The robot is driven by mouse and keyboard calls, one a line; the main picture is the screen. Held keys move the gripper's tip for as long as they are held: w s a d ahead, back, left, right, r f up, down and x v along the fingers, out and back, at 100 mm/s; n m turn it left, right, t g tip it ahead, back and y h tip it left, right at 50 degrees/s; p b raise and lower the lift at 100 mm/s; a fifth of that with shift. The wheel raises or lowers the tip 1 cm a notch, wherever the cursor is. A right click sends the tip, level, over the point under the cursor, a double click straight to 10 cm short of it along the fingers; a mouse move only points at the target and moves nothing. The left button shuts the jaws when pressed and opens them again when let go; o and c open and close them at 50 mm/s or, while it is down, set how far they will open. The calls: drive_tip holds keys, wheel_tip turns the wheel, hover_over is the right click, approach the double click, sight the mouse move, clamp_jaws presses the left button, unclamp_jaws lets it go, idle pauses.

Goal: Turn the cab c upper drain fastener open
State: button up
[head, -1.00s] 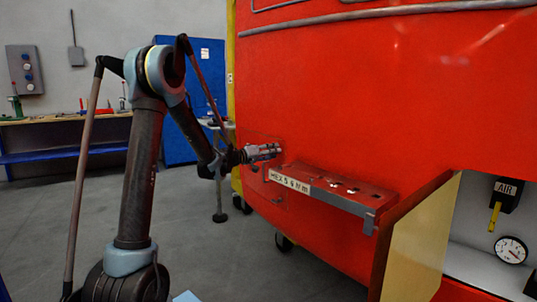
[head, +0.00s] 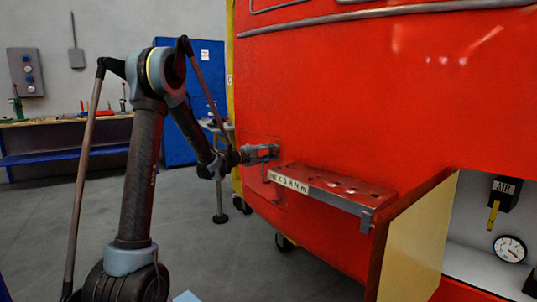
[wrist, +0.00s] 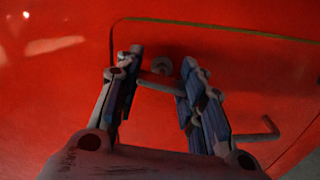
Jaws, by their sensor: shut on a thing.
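The red cab panel (wrist: 60,105) fills the wrist view, with a thin dark seam outlining a cover (wrist: 245,70). A small round grey fastener (wrist: 162,65) sits on the cover, with a short grey bar crossing just in front of it. My gripper (wrist: 160,80) has its fingers either side of this bar and is shut on it. In the head view my gripper (head: 268,152) is at the red cab front, above the left end of a shelf. A bent grey rod (wrist: 258,136) lies lower right of the fingers.
A red shelf (head: 345,188) with holes and a white hex label (head: 288,183) juts out just below and right of my gripper. An open cream door (head: 420,240) stands further right, beside a gauge (head: 509,248). A blue cabinet (head: 190,110) and workbench stand behind.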

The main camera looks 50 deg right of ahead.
drive_tip(key=shift+w+f+n, duration=0.1)
drive_tip(key=shift+w+n, duration=0.2)
drive_tip(key=shift+n, duration=0.6)
idle(2.4)
drive_tip(key=o, duration=1.2)
drive_tip(key=shift+w+f, duration=0.25)
drive_tip(key=shift+w, duration=0.1)
drive_tip(key=shift+c, duration=0.2)
drive_tip(key=shift+w+f, duration=0.1)
drive_tip(key=shift+w, duration=0.15)
drive_tip(key=shift+s+r, duration=0.25)
drive_tip(key=shift+s, duration=0.35)
drive_tip(key=shift+a, duration=0.2)
drive_tip(key=v, duration=1.1)
drive_tip(key=shift+w+a, duration=0.3)
drive_tip(key=shift+w, duration=0.1)
